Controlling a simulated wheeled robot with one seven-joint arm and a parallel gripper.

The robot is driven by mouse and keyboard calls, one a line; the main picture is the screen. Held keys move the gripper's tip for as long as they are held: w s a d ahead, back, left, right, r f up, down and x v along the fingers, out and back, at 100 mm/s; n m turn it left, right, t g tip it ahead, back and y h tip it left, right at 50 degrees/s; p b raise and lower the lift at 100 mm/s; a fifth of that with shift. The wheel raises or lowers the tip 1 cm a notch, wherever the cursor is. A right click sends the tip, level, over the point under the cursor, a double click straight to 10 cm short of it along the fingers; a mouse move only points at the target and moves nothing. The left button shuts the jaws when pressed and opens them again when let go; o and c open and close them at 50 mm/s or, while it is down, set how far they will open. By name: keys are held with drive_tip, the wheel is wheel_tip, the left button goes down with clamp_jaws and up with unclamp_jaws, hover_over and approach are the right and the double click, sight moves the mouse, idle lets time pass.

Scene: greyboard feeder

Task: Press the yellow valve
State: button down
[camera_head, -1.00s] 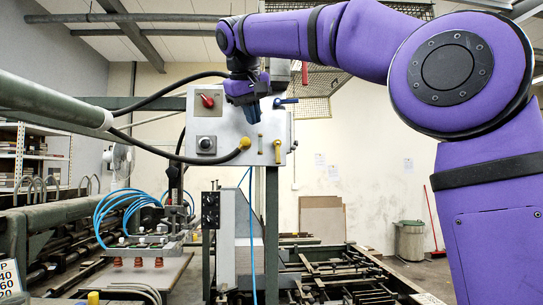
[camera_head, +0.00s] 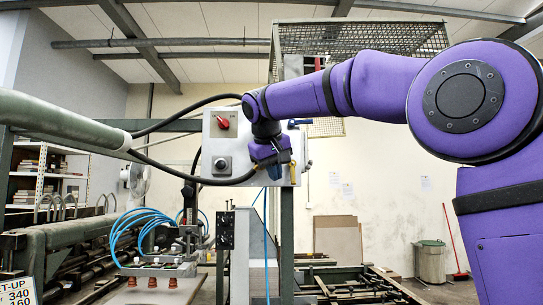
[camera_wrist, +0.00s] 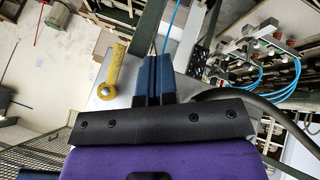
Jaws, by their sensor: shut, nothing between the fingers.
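The yellow valve (camera_head: 293,172) is a small upright lever low on the right part of the grey control panel (camera_head: 214,151). In the wrist view it is a yellow lever (camera_wrist: 117,66) with a round hub, just left of my fingers. My purple gripper (camera_head: 274,172) is in front of the panel's lower right part, close beside the valve. Its blue fingers (camera_wrist: 153,70) are shut together and empty. Fingers and valve look apart sideways in the wrist view; the depth gap cannot be told. My gripper hides part of the panel.
A red knob (camera_head: 223,123), a black round knob (camera_head: 220,163) and a blue lever (camera_head: 300,122) are on the panel. A thick black cable (camera_head: 172,162) runs to the panel from the left. Blue hoses (camera_head: 140,222) and machinery stand below left.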

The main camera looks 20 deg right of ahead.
sight(292, 178)
drive_tip(key=shift+w+d+f, duration=0.15)
drive_tip(key=shift+d, duration=0.5)
drive_tip(key=shift+w+d+f, duration=0.15)
drive_tip(key=shift+d, duration=0.45)
drive_tip(key=shift+w+d+f, duration=0.15)
drive_tip(key=shift+d, duration=0.5)
drive_tip(key=shift+d+f+h, duration=0.1)
drive_tip(key=shift+d+h, duration=0.1)
drive_tip(key=shift+h, duration=0.4)
drive_tip(key=h, duration=0.1)
drive_tip(key=n+h, duration=0.1)
drive_tip(key=d+g, duration=0.1)
drive_tip(key=shift+s+f+h, duration=0.2)
drive_tip(key=shift+s+h, duration=0.05)
drive_tip(key=shift+h, duration=0.15)
drive_tip(key=d+n+h, duration=0.1)
drive_tip(key=n+h, duration=0.1)
drive_tip(key=h, duration=0.1)
drive_tip(key=d+r+n+h, duration=0.1)
drive_tip(key=h, duration=0.3)
drive_tip(key=s+d+r+n+h, duration=0.1)
drive_tip(key=d+n+h, duration=0.1)
drive_tip(key=h, duration=0.1)
drive_tip(key=shift+s+n, duration=0.1)
drive_tip(key=shift+n, duration=0.2)
drive_tip(key=shift+r, duration=0.1)
